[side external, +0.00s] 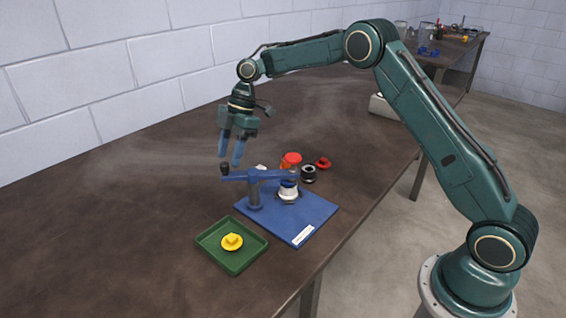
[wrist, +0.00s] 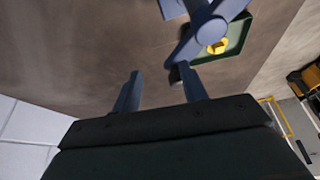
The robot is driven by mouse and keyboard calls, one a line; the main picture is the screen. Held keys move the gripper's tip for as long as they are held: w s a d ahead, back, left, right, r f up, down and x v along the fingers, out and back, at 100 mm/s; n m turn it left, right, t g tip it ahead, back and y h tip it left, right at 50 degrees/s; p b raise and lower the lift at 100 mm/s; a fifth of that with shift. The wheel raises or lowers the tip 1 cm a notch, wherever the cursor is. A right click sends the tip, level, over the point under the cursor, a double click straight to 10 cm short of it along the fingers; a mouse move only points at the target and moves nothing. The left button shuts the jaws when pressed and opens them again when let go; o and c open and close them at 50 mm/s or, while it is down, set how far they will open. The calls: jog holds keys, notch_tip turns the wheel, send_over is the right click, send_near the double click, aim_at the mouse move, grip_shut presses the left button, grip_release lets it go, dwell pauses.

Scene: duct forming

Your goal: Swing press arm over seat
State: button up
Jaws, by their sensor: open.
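The blue press arm (side external: 270,174) lies level on a short post on a blue base plate (side external: 315,211). A dark knob (side external: 224,168) is at its left end. Its right end appears above the seat (side external: 288,196), which has a white, ringed part; the arm partly hides it. My gripper (side external: 230,160) is open and empty, pointing down just above the knob end. In the wrist view, the press arm (wrist: 207,30) runs beyond the right finger of my gripper (wrist: 160,69). The dark knob (wrist: 174,75) is close to that fingertip; contact cannot be told.
A green tray (side external: 205,241) holding a yellow part (side external: 232,241) is in front of the plate. Behind the plate are a red-topped container (side external: 291,160), a black ring-shaped part (side external: 309,174) and a red part (side external: 324,162). The table's left side is clear.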

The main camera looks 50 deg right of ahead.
jog(key=s+d+r+m+t, duration=0.1)
jog(key=s+d+r+m, duration=0.1)
jog(key=d+r+m, duration=0.15)
jog(key=s+d+r+m+t+h, duration=0.1)
jog(key=d+r+m, duration=0.1)
jog(key=r, duration=0.3)
jog(key=s+d+r+m+t, duration=0.1)
jog(key=s+d+r+m, duration=0.15)
jog(key=r, duration=0.25)
jog(key=s+a+r+m+h, duration=0.1)
jog(key=s+a+r+m, duration=0.1)
jog(key=s, duration=0.7)
jog(key=s+a+r+m+t+h, duration=0.1)
jog(key=s+a+r+m, duration=0.1)
jog(key=s, duration=0.8)
jog(key=shift+s+r+m, duration=0.2)
jog(key=shift+r+m, duration=0.4)
jog(key=shift+r, duration=0.25)
